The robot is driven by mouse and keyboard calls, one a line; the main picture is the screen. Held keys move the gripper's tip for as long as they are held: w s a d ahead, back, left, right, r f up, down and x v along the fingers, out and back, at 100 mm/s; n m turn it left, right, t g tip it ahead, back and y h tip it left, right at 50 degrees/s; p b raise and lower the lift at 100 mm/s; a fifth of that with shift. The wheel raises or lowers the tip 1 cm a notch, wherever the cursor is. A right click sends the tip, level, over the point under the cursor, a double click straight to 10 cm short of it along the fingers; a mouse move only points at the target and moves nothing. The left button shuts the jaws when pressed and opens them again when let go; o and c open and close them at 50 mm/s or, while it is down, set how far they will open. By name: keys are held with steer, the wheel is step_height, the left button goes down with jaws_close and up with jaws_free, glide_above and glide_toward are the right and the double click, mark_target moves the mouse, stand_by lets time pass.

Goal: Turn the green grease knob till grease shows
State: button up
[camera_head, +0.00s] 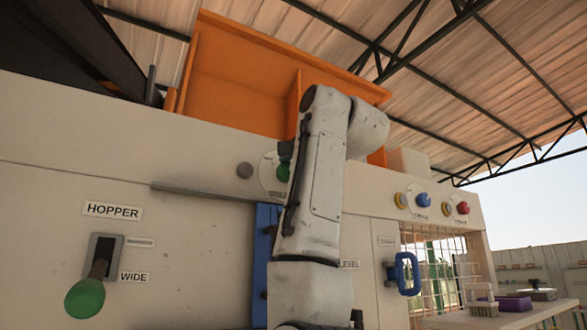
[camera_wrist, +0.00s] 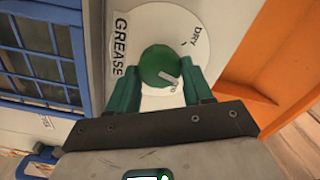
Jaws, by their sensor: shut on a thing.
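The green grease knob (camera_wrist: 158,64) sits on a round white dial plate (camera_wrist: 146,22) in the wrist view. GREASE is printed at the left of the plate and DRY at the upper right. A pale pointer mark on the knob points to the lower right, away from GREASE. My gripper (camera_wrist: 163,76) has its two green fingers closed on the knob's sides. In the head view the knob (camera_head: 284,172) shows beside my arm, which hides part of it and its dial plate. I see no grease.
An orange hopper (camera_head: 235,75) stands above the machine's pale wall. A green-ended lever (camera_head: 85,298) sticks out at the lower left by HOPPER and WIDE labels. A blue handle (camera_head: 405,273), a blue button (camera_head: 424,200) and a red button (camera_head: 463,208) are at the right.

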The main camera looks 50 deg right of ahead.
steer(key=m, duration=0.5)
steer(key=shift+f+m, duration=0.15)
steer(key=shift+m, duration=0.15)
steer(key=shift+d, duration=0.1)
stand_by(0.3)
steer(key=o, duration=1)
steer(key=shift+s, duration=0.1)
steer(key=b+v, duration=0.4)
steer(key=v, duration=0.6)
steer(key=shift+s, duration=0.35)
